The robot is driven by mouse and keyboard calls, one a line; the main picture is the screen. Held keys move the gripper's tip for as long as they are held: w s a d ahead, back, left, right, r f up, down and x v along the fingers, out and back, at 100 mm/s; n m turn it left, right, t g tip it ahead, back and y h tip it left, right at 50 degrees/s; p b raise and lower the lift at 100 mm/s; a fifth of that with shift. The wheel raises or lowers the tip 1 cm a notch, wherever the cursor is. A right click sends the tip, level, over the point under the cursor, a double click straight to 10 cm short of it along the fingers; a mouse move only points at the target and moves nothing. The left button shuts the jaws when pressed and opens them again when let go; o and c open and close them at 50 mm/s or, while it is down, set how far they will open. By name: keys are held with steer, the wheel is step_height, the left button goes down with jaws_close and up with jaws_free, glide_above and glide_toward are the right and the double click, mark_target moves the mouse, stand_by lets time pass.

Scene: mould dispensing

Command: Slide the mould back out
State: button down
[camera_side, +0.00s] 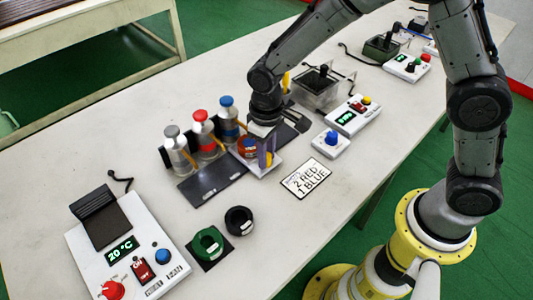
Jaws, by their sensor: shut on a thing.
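Three bottles stand in a row over a dark strip (213,183), with a grey-topped (178,155), a red-topped (205,137) and a blue-topped bottle (229,121). The mould (266,167) appears as a pale block at the strip's right part, just right of the blue-topped bottle. A round dark piece with red and blue shows above the mould. My gripper (264,152) points down and is shut on the mould. Its fingers are small here, and the exact grip is partly hidden. A card (307,178) reading "2 RED 1 BLUE" lies to the right.
A heat panel (130,250) reading 20 °C stands at front left. A blue-knob box (331,144), a control box (352,116) and a grey bin (318,92) stand right of my gripper.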

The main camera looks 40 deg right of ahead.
stand_by(0.8)
steer(key=d, duration=1)
steer(key=shift+d, duration=0.3)
steer(key=c, duration=0.7)
jaws_free()
steer(key=shift+o, duration=0.2)
step_height(320, 180, up, 14)
